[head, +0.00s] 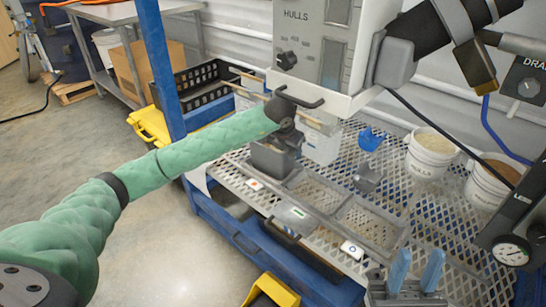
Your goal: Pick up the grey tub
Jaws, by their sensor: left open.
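A small dark grey tub (270,160) stands at the left end of the perforated metal table, beside a shallow grey tray. My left gripper (287,138) is at the tub's upper back right edge, with the green arm reaching in from the left. Its fingers are small and partly hidden, and I cannot tell whether they touch the rim. It is open. My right gripper (415,275) is at the bottom right, with two blue fingers apart and nothing between them.
The grey tray (338,202) lies right of the tub. A blue scoop (370,139) and a grey scoop (367,179) lie behind it. White buckets (430,155) stand at the right. The hulls machine (322,45) overhangs the tub area. A blue post (160,60) rises behind my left arm.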

